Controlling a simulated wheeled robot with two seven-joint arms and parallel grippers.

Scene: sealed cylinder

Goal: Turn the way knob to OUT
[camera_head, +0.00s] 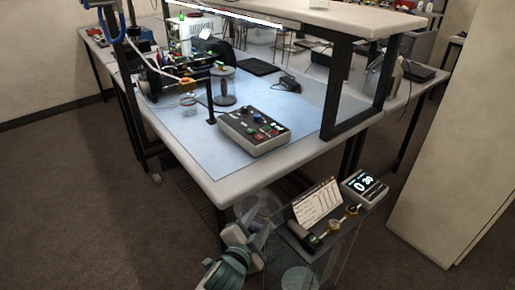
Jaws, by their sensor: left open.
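My left gripper (252,242) is at the bottom centre, open and with nothing visible between its fingers. It is left of a dark panel (322,240) on a clear-walled stand and apart from its fittings. The panel carries a black part with a green spot (309,241) and two small brass-coloured knobs (333,224) (351,209). I cannot read any OUT mark, nor tell which knob is the way knob or how it is turned. A grey control box (247,144) with a blue knob and red and green buttons sits on the table. My right gripper is not in view.
A printed card (317,203) stands behind the panel knobs, beside a display box (364,187) showing digits. The table's front edge (262,178) lies behind the panel. A shelf post (337,88) and pale cabinet (456,150) stand right. Carpet is free at left.

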